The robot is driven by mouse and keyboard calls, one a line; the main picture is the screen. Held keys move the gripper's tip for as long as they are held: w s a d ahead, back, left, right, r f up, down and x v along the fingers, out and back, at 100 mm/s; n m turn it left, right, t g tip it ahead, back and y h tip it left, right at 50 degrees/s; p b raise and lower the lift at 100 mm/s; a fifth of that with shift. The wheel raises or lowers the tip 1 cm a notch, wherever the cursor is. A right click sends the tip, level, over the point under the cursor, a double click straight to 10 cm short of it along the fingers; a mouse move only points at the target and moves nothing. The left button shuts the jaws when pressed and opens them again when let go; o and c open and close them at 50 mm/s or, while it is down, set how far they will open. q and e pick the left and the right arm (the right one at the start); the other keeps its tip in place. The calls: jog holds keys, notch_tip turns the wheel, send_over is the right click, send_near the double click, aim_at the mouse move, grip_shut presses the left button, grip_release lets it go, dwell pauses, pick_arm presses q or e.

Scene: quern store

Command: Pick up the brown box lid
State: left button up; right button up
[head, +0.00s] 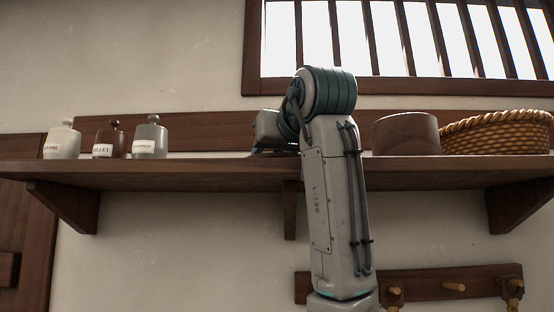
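A round brown wooden box (405,134) stands upright on the wall shelf, right of the middle. I cannot make out a separate lid on it from this low angle. One arm of mine, with a marking that seems to begin with L, rises in front of the shelf and bends at the top. I take it as my left. Its gripper (272,149) is low over the shelf, left of the round box and apart from it. The fingers are dark and mostly hidden, so their opening and any held thing do not show. My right gripper is not in view.
The wooden shelf (210,174) bears white, brown and grey labelled jars (151,138) at left. A woven basket (497,133) stands close right of the round box. A barred window (400,40) is above. A peg rail (430,284) hangs below. Shelf between jars and gripper is clear.

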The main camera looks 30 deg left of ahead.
pick_arm(q)
jog(key=shift+d+r, duration=0.1)
jog(key=shift+d, duration=0.15)
jog(key=c, duration=1)
jog(key=shift+a, duration=0.1)
